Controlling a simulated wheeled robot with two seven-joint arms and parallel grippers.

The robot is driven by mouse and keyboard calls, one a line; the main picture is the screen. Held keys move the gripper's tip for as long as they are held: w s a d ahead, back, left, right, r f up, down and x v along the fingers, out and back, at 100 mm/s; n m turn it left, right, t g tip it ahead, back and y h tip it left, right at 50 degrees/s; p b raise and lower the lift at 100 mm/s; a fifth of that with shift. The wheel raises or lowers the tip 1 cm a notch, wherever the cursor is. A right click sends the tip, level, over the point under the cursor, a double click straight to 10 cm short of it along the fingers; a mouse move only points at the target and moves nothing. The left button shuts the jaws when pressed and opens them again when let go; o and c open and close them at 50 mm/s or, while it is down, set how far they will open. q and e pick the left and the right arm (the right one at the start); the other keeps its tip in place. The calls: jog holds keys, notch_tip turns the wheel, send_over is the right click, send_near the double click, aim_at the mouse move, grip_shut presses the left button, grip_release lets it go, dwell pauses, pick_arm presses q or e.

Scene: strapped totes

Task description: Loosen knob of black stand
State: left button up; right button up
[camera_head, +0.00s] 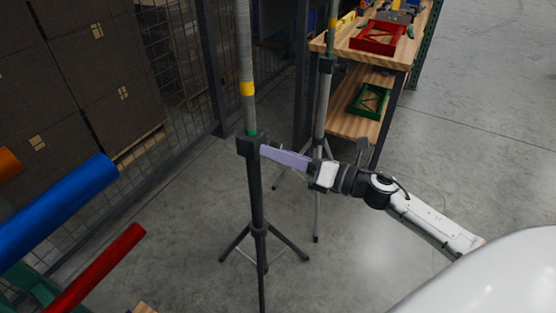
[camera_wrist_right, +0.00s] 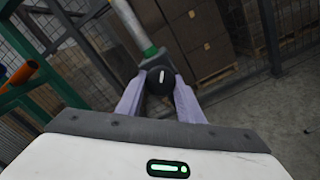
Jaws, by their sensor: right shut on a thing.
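The black stand (camera_head: 257,197) stands upright on its tripod legs in the middle of the head view. A grey pole with a yellow band and a green band rises from its collar (camera_head: 250,144). My right gripper (camera_head: 265,150) reaches in from the right, its lilac fingers at the collar. In the right wrist view, the round black knob (camera_wrist_right: 159,80) with a white mark sits between the two fingertips (camera_wrist_right: 158,88), and the gripper is shut on it. My left gripper is in neither view.
A second, grey stand (camera_head: 318,120) stands just behind. A wooden workbench (camera_head: 357,62) holds red and green frames at the back right. Stacked boxes (camera_head: 100,65) stand behind mesh fencing at the left. Blue (camera_head: 60,208) and red (camera_head: 97,268) tubes jut in at the lower left. Open floor lies at the right.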

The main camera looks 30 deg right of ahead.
jog(key=shift+f+n+b, duration=0.2)
jog(key=shift+n+b, duration=0.6)
jog(key=shift+n, duration=0.3)
jog(key=shift+n+b, duration=0.45)
jog(key=shift+n, duration=0.25)
jog(key=shift+r+n, duration=0.1)
jog(key=shift+n, duration=0.2)
jog(key=o, duration=1.1)
jog(key=shift+c, duration=0.2)
jog(key=shift+d, duration=0.1)
jog(key=b+v, duration=0.1)
jog(key=v, duration=0.9)
